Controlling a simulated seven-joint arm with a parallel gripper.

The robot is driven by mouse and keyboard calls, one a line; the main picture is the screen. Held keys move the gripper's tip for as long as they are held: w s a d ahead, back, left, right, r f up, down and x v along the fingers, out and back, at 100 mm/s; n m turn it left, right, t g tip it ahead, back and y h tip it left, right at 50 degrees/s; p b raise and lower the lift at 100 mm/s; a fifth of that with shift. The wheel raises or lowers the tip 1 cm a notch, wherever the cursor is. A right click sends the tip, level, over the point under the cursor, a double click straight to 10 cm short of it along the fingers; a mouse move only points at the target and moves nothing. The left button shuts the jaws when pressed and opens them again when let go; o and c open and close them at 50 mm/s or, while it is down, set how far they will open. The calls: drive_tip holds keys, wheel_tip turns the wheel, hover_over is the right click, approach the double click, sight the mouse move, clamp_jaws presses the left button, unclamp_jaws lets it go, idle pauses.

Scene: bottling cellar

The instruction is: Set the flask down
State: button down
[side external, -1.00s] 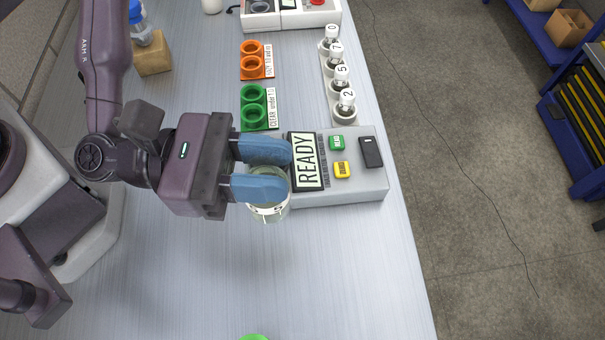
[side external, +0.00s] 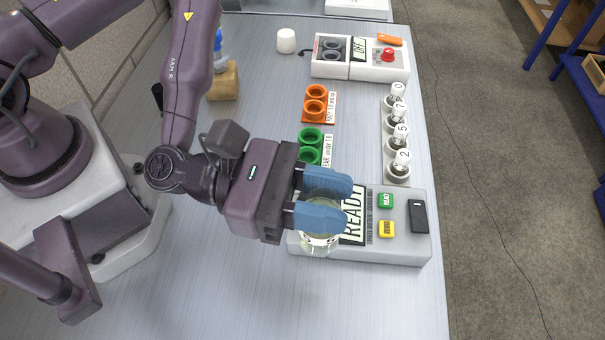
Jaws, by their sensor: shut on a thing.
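The flask (side external: 318,241) is clear glass with dark marks on a pale band, and it looks upright. My gripper (side external: 336,202) is shut on it, with blue fingers around its upper part. The flask is at the left end of a grey instrument (side external: 400,250) with a READY display (side external: 351,228). I cannot tell whether its base touches the instrument or hangs above it. The fingers hide the flask's top and part of the display.
Green rings (side external: 310,139) and orange rings (side external: 316,95) stand behind on label plates. Several numbered white-capped vials (side external: 400,160) line the right side. A white box with a red button (side external: 388,55) is at the back. The front table (side external: 250,310) is clear.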

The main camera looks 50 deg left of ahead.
drive_tip(key=w+a+r+n+t+y, duration=0.2)
drive_tip(key=w+a+n+t+y, duration=0.75)
drive_tip(key=w+a, duration=1.05)
drive_tip(key=s+a+f+n+g+y, duration=0.1)
drive_tip(key=s+a+f+g+y, duration=0.35)
drive_tip(key=a, duration=0.75)
drive_tip(key=shift+t, duration=0.9)
drive_tip(key=shift+s+f, duration=0.35)
drive_tip(key=shift+f, duration=1.35)
drive_tip(key=shift+s+f, duration=0.4)
drive_tip(key=shift+f, duration=1.25)
drive_tip(key=shift+s+f, duration=0.35)
drive_tip(key=shift+f, duration=1.35)
drive_tip(key=shift+f, duration=0.1)
drive_tip(key=c, duration=0.8)
unclamp_jaws()
